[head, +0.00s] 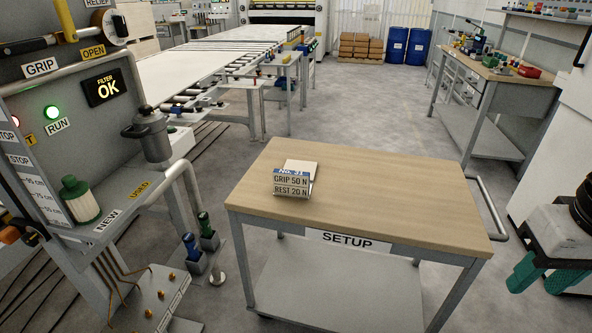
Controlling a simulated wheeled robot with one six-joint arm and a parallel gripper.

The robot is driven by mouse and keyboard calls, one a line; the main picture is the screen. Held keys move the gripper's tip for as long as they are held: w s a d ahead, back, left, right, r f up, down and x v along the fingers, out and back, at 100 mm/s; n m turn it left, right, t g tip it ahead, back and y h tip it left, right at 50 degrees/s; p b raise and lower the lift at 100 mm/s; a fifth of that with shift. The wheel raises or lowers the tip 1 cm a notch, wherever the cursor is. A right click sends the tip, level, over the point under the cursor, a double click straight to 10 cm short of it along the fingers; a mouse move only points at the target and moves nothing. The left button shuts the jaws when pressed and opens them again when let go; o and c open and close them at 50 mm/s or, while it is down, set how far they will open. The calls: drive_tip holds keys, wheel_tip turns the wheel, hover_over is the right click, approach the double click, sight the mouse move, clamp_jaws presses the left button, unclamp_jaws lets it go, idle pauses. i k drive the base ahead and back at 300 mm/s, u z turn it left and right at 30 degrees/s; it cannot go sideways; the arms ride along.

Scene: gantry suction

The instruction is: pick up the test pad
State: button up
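A setup cart (400,210) with a wooden top stands in the middle front, marked SETUP. Near its left side stands a small sign (291,184) reading GRIP 50 N and REST 20 N under a blue header. A flat, pale cream piece (303,166) shows right behind the sign, partly hidden by it. It may be the test pad, but I cannot tell for sure, nor whether it touches the sign.
A control panel (103,91) with a FILTER OK display and a shelf marked NEW and USED stands at the left. A roller conveyor (205,65) runs behind. A workbench (500,75) is at the right. The cart's right half is bare, and grey floor is clear behind it.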

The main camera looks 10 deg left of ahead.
sight(295, 180)
drive_tip(key=i, duration=0.95)
drive_tip(key=u, duration=0.95)
